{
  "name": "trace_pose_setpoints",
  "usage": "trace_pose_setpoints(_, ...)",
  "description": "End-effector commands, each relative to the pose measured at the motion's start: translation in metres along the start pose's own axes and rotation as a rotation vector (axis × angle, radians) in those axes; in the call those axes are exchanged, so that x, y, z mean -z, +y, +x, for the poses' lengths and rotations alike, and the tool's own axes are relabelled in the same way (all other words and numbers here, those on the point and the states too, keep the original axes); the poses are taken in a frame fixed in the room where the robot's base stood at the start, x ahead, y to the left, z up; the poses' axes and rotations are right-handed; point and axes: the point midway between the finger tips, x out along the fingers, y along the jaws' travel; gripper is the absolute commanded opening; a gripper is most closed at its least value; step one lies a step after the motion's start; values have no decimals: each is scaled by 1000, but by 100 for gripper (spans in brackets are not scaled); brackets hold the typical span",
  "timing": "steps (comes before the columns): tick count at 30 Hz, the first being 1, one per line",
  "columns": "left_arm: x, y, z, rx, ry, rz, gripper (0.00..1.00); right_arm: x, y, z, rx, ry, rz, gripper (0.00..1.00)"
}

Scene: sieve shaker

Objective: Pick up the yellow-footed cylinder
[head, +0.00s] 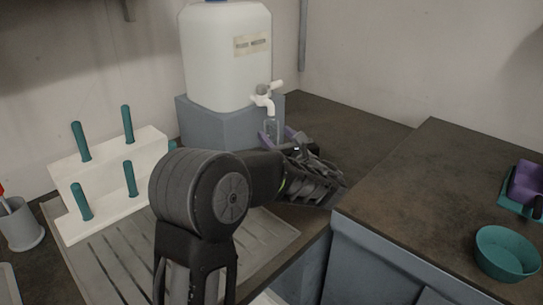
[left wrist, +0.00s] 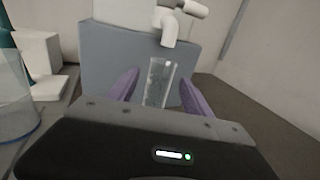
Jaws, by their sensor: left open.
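A clear glass cylinder (left wrist: 159,82) stands upright under the white tap in the left wrist view, and its upper part also shows in the head view (head: 271,127). Its foot is hidden behind my gripper, so I cannot tell the foot's colour. My left gripper (head: 282,136) is open, with its purple fingers on either side of the cylinder in the left wrist view (left wrist: 155,92). I cannot tell whether either finger touches it. A second clear vessel (left wrist: 14,100) with a bluish base edge stands at the left of the wrist view. My right gripper is not in view.
A white water tank (head: 226,60) with a tap (head: 263,98) stands on a grey block (head: 208,122) behind the cylinder. A white rack (head: 105,190) with teal pegs stands left. A teal bowl (head: 505,253) and a purple item (head: 526,183) are on the right counter.

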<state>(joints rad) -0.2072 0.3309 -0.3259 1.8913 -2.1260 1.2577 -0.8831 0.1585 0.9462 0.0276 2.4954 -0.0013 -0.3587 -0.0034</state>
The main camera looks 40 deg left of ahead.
Motion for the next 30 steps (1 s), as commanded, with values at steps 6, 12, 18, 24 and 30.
trace_pose_setpoints(6,0,0,32,-3,0,1,58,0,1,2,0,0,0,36)
trace_pose_setpoints(12,-1,-1,46,-1,0,0,58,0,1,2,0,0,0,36)
trace_pose_setpoints(18,-1,-1,46,0,0,0,58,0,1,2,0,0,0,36)
trace_pose_setpoints(24,-1,-1,45,-1,0,0,58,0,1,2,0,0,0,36)
trace_pose_setpoints(30,-1,-1,45,-1,0,0,54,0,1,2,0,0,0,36)
